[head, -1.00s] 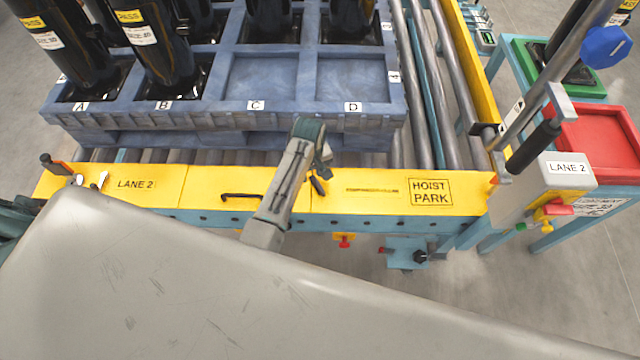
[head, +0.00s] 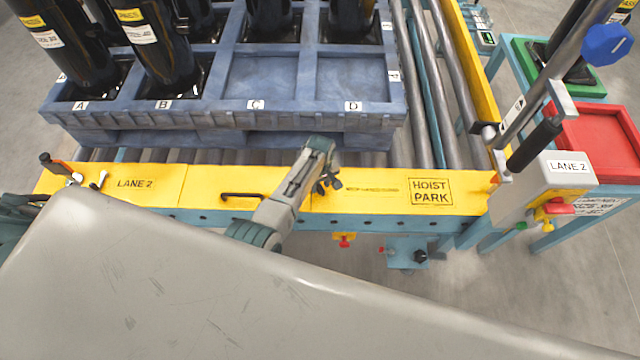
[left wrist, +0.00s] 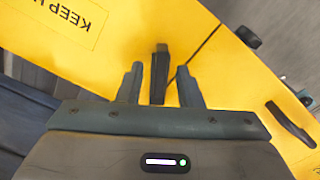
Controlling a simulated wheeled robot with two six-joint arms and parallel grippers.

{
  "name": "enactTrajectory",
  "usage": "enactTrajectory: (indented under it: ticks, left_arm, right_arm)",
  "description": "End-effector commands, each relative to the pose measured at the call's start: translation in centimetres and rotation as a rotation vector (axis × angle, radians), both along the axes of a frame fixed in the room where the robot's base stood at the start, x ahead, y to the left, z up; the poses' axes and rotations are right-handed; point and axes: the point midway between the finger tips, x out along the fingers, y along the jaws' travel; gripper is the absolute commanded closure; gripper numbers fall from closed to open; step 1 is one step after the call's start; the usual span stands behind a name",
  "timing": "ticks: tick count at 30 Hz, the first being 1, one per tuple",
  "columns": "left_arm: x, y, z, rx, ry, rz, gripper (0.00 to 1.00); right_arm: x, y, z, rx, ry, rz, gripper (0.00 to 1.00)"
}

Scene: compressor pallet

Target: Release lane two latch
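My left gripper (head: 328,184) hangs over the yellow front rail (head: 150,187), right of a black handle (head: 250,196). In the left wrist view its two fingers (left wrist: 158,90) are apart. A dark narrow upright shape (left wrist: 159,70) shows between them; I cannot tell whether it is held, a part or a shadow. The rail is marked LANE 2 at its left end, beside a small dark-knobbed lever (head: 55,165). A box (head: 550,185) labelled LANE 2 stands at the right, with a black-gripped lever (head: 533,145) beside it. Which part is the latch is unclear. My right gripper is out of view.
A blue pallet (head: 225,118) with black compressors (head: 160,60) in some pockets sits on rollers behind the rail; pockets C and D are empty. A red tray (head: 600,140) and green tray (head: 560,70) stand right. A grey surface covers the near foreground.

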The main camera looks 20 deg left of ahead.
Motion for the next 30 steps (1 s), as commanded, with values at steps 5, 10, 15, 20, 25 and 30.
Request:
enactTrajectory:
  ticks: [5,10,15,20,25,30]
  left_arm:
    - [0.02,0.02,-0.25,0.0,0.0,0.0,0.67]
    - [0.0,0.03,-0.24,0.0,0.0,0.0,0.73]
    - [-0.01,0.04,-0.25,0.0,0.0,0.0,1.0]
    - [-0.01,0.03,-0.23,0.0,0.0,-0.002,1.0]
    - [-0.01,0.03,-0.16,0.001,0.001,-0.037,1.0]
    - [0.01,0.01,-0.09,0.001,0.001,-0.123,1.0]
  right_arm:
    - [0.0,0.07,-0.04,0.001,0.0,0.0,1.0]
    - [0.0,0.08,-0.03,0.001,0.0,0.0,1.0]
    - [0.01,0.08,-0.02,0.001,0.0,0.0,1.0]
    - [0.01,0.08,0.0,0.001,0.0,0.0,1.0]
    - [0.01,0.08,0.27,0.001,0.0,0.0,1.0]
    - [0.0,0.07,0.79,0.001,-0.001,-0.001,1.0]
